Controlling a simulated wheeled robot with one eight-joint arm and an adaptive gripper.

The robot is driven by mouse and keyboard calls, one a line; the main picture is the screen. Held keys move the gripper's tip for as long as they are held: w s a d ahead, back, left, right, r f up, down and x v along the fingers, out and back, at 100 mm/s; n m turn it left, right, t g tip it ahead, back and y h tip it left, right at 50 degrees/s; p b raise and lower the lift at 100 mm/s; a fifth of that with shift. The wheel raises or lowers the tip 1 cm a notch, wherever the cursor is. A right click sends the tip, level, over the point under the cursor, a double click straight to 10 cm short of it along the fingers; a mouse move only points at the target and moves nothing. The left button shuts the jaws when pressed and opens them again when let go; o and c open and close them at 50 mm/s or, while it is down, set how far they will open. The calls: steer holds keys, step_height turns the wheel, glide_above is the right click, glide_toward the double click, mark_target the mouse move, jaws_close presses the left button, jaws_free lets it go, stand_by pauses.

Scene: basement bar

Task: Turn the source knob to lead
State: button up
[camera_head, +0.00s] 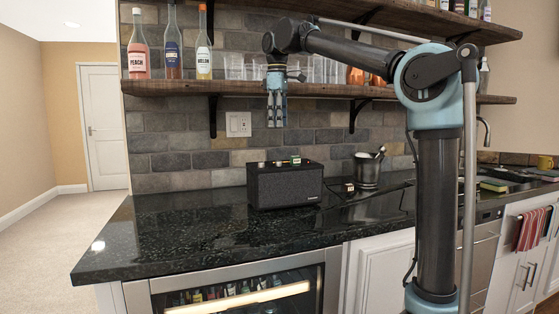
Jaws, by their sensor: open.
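A black amplifier-like box (286,186) with a dark grille front stands upright on the black stone counter. Several small knobs or fittings show along its top, a pale one (261,164) at the left and a green-and-white one (295,160) at the right. They are too small to read, so I cannot tell which is the source knob or how it is set. My gripper (277,122) hangs pointing down above the box, well clear of it and in front of the brick wall. It is open and holds nothing that I can see.
A wooden shelf (232,88) with bottles and glasses runs close behind my gripper. A metal bucket (366,172) stands right of the box, with a cable on the counter beside it. The counter's left part (165,230) is clear.

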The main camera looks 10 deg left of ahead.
mark_target(279, 164)
steer(key=f, duration=1.3)
steer(key=shift+w+f, duration=0.3)
